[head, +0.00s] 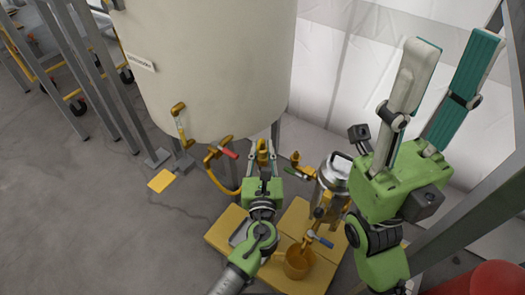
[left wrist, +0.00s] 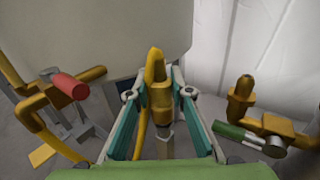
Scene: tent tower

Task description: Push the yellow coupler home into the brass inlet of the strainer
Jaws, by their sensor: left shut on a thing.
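My left gripper (head: 263,168) is shut on the yellow coupler (head: 262,150), in front of the pale tank. In the left wrist view the coupler (left wrist: 156,82) stands between the finger pads, its narrow end pointing away from the gripper. The brass inlet (head: 295,158), beside a green handle, is on the left of the steel strainer (head: 333,176). It also shows at the right of the left wrist view (left wrist: 240,96), clearly apart from the coupler. My right gripper (head: 456,45) is open and empty, fingers up, at the right.
A yellow hose (head: 215,184) hangs below the red-handled tank valve (head: 222,151). The strainer stands on a yellow platform (head: 225,228) with a yellow mug (head: 297,262) below a blue-handled tap (head: 318,238). The tank (head: 205,65) stands close behind. Floor at left is mostly clear.

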